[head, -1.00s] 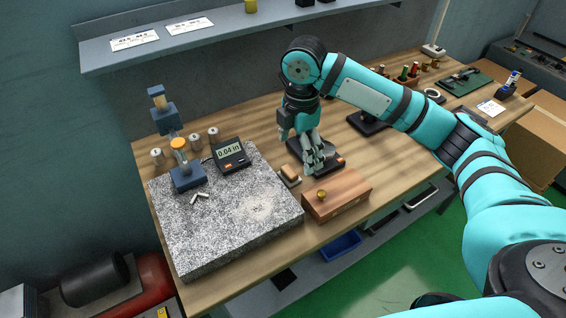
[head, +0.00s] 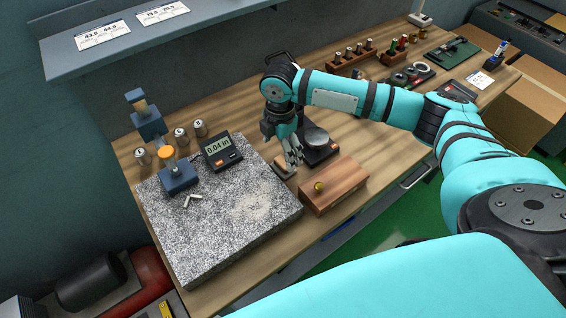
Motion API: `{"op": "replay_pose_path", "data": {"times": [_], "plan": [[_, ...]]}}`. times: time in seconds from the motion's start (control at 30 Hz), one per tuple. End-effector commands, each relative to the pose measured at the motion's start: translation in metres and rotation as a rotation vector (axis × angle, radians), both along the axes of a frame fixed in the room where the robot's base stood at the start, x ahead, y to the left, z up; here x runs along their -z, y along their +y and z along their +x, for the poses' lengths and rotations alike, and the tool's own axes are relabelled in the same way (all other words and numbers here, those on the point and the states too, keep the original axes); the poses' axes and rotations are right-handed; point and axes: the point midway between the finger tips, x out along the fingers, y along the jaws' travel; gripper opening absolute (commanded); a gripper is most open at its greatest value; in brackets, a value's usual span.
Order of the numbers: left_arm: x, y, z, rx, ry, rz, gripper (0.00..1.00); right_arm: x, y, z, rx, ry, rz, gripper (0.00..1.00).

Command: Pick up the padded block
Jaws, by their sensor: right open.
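The padded block, a small tan-topped block with a grey underside (head: 281,170), lies on the wooden bench between the granite slab and a wooden box. My right gripper (head: 293,157) points down right at it, and its fingers cover part of the block's right side. The gripper is open; I cannot tell whether the fingers touch the block. My left gripper is not in view.
The speckled granite slab (head: 215,235) with a digital readout (head: 222,150) is left of the block. The wooden box with a brass knob (head: 335,185) is close on the right. A small black scale (head: 318,143) stands just behind the gripper.

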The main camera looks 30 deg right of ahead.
Motion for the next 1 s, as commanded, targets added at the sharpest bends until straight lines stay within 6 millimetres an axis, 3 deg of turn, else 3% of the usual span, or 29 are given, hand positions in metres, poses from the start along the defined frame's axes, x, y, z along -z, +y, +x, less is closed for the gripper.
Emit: {"op": "replay_pose_path", "data": {"times": [0.23,0.5,0.77,1.0], "plan": [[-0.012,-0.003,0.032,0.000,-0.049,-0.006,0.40,0.017,-0.002,-0.003,0.000,0.003,-0.001,0.89],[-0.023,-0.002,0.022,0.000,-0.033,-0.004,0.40,0.055,-0.006,-0.006,0.000,0.002,-0.001,0.89],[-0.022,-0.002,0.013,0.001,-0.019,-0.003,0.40,0.060,-0.005,-0.005,-0.002,-0.001,-0.001,0.89],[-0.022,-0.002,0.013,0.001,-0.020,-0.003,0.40,0.059,-0.005,-0.005,-0.001,-0.001,-0.001,0.62]]}}
